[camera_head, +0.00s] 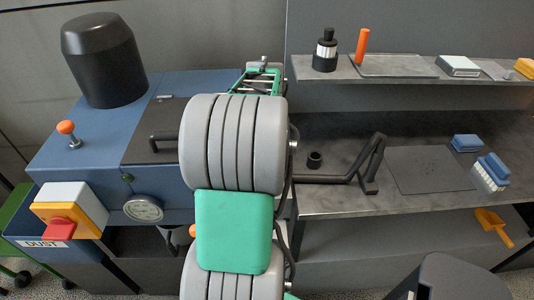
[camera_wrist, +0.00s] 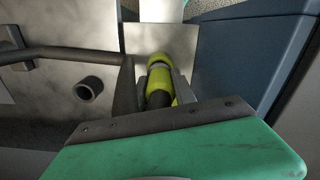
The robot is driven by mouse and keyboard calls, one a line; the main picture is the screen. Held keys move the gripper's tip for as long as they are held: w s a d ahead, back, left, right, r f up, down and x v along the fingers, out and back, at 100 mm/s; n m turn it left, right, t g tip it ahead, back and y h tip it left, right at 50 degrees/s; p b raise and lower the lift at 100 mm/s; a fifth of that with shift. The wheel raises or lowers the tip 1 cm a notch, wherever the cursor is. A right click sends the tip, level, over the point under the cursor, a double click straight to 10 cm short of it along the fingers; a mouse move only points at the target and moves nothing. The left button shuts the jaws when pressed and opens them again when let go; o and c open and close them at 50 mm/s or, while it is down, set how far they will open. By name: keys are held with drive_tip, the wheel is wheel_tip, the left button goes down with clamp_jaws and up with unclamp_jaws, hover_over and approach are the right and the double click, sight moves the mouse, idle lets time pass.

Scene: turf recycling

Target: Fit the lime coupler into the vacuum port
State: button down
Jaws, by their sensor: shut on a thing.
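The lime coupler (camera_wrist: 159,63) shows in the wrist view as a bright yellow-green rounded piece with a darker part nearer me. My gripper (camera_wrist: 156,82) is shut on it, with a dark finger on either side. In the head view my own arm hides the gripper and the coupler. A blue machine (camera_head: 95,140) with a gauge stands at the left in the head view, and a blue panel (camera_wrist: 248,50) lies right of the coupler in the wrist view.
A short dark hollow ring (camera_head: 314,160) stands on the grey bench (camera_head: 420,205), beside a bent dark pipe (camera_head: 350,172). A grey mat (camera_head: 430,168) and blue brushes (camera_head: 491,171) lie farther right. A shelf (camera_head: 400,66) above holds a black bottle (camera_head: 325,51) and other items.

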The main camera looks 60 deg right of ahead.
drive_tip(key=shift+f+b, duration=0.7)
drive_tip(key=shift+f, duration=0.5)
drive_tip(key=c, duration=0.9)
unclamp_jaws()
drive_tip(key=shift+r, duration=0.1)
drive_tip(key=shift+r, duration=0.1)
wheel_tip(320, 180, up, 8)
drive_tip(key=shift+f, duration=0.2)
drive_tip(key=shift+s, duration=0.1)
